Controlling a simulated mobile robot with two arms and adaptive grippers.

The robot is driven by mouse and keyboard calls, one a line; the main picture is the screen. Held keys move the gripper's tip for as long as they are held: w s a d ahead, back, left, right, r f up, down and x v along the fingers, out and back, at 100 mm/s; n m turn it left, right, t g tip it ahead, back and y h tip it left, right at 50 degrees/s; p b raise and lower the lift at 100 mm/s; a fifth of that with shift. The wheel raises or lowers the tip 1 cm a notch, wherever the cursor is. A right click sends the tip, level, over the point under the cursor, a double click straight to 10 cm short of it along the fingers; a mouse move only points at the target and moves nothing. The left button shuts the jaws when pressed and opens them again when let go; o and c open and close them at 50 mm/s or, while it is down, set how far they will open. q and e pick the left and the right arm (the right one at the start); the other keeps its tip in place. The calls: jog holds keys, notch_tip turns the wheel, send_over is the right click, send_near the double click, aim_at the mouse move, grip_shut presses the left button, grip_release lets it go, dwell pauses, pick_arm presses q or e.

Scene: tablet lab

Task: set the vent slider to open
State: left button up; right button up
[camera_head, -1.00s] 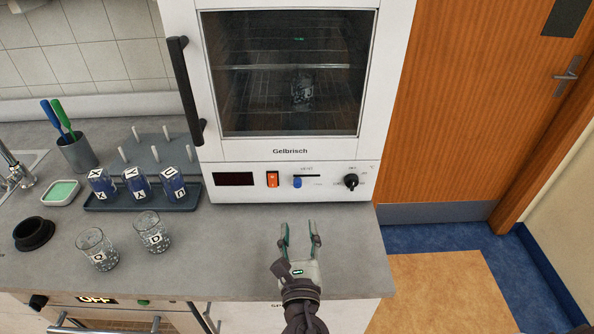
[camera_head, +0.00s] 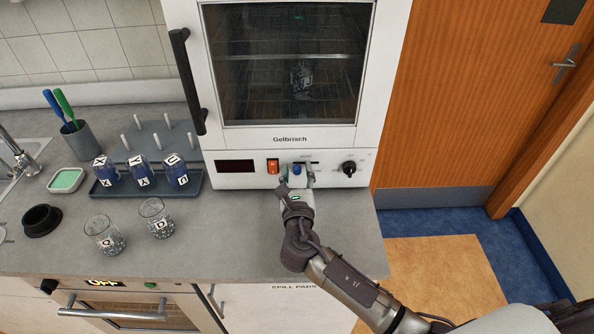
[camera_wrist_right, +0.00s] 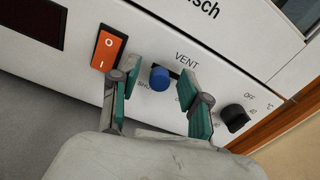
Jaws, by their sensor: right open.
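The vent slider has a blue knob (camera_wrist_right: 159,78) on the white front panel of the oven, under the word VENT. The knob sits at the left end of its slot, by the SHUT label. It also shows in the head view (camera_head: 297,169). My right gripper (camera_wrist_right: 160,82) is open, with its green-padded fingers on either side of the blue knob. A gap shows between the knob and each finger. In the head view the right gripper (camera_head: 297,178) is up at the panel. The label at the slot's right end is mostly hidden by a finger. My left gripper is out of view.
An orange rocker switch (camera_wrist_right: 107,50) is left of the slider and a black temperature knob (camera_wrist_right: 235,118) is right of it. Two labelled glass beakers (camera_head: 104,235) and a tray (camera_head: 150,187) of blue-filled bottles stand on the counter to the left.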

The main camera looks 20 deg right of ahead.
aim_at(316, 162)
grip_shut()
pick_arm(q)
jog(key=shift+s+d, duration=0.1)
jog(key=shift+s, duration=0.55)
pick_arm(e)
jog(key=d+p, duration=0.1)
jog(key=d, duration=0.1)
jog(key=s+d, duration=0.1)
jog(key=d, duration=0.1)
jog(key=shift+s+d+p, duration=0.15)
jog(key=shift+d+p, duration=0.15)
jog(key=shift+p, duration=0.05)
jog(key=shift+d, duration=0.15)
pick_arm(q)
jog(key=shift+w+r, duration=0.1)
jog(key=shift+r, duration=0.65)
